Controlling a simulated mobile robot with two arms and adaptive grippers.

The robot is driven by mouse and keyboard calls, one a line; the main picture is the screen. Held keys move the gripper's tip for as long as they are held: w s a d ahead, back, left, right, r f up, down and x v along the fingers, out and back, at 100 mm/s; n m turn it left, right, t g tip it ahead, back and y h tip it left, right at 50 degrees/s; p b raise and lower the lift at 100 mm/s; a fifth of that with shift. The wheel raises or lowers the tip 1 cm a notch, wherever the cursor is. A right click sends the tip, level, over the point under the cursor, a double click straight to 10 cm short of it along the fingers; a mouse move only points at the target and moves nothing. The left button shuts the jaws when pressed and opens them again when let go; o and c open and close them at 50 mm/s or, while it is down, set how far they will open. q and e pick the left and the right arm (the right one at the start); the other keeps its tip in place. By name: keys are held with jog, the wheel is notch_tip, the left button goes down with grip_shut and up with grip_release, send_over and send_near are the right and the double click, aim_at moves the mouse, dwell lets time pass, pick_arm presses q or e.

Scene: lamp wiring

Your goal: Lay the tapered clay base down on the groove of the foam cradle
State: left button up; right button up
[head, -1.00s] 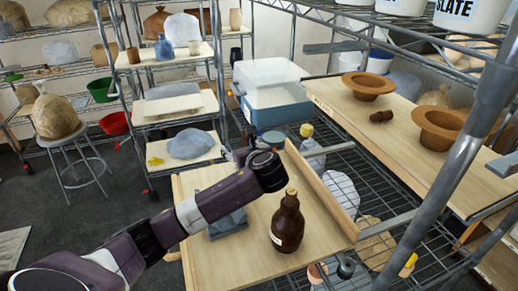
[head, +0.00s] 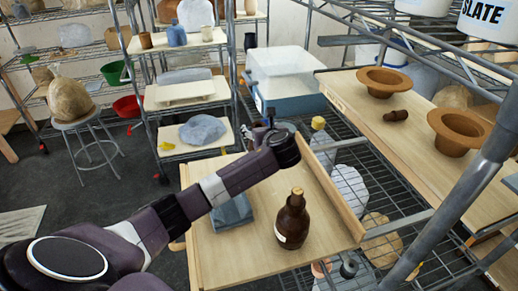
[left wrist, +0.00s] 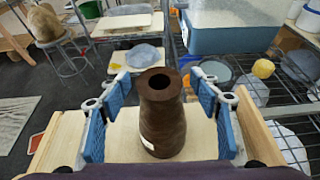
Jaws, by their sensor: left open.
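The tapered clay base (left wrist: 162,118) is dark brown, with a round hole in its narrower top, and stands upright in the left wrist view. My left gripper (left wrist: 160,88) is open, with its blue-padded fingers on either side of the base and visible gaps between. In the head view my left gripper (head: 270,122) is mostly hidden behind its wrist, and I cannot make out the base there. The foam cradle seems to be the blue-grey block (head: 233,211) on the wooden tray, partly covered by my forearm; its groove is not clear. My right gripper is not in view.
A brown corked bottle (head: 293,222) stands on the wooden tray (head: 225,262), close to my forearm. The tray has raised side walls. A clear-and-blue tub (head: 288,82) stands behind. A board with clay bowls (head: 384,82) lies to the right, beside a metal rack post.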

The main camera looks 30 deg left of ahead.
pick_arm(q)
jog(key=shift+s+r, duration=0.1)
jog(key=shift+c, duration=0.8)
grip_shut()
jog(key=shift+r, duration=0.15)
jog(key=shift+r, duration=0.1)
